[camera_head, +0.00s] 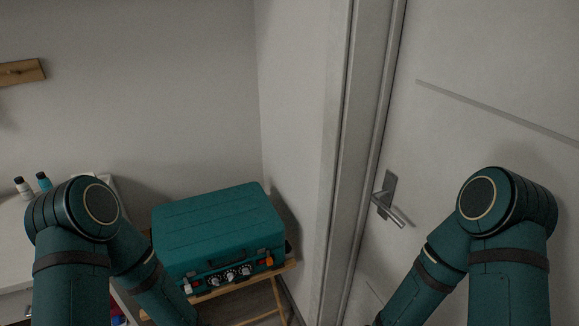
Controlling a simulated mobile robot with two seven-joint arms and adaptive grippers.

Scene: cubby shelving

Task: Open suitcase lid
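A teal suitcase (217,229) lies flat on a small wooden stand (285,268) in the lower middle of the head view. Its lid is down. Its front face has a dark handle (232,260), a row of dials (229,276) and orange-red latches (269,262). My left arm comes down in front of the suitcase's left side and hides part of its front left corner. My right arm is to the right, in front of the door, apart from the suitcase. Both grippers are below the picture's edge.
A white door (480,120) with a metal lever handle (389,200) stands on the right. A wall corner is just right of the suitcase. A white cabinet (14,240) with small bottles (24,188) is at left. A wooden rack (20,73) hangs on the wall.

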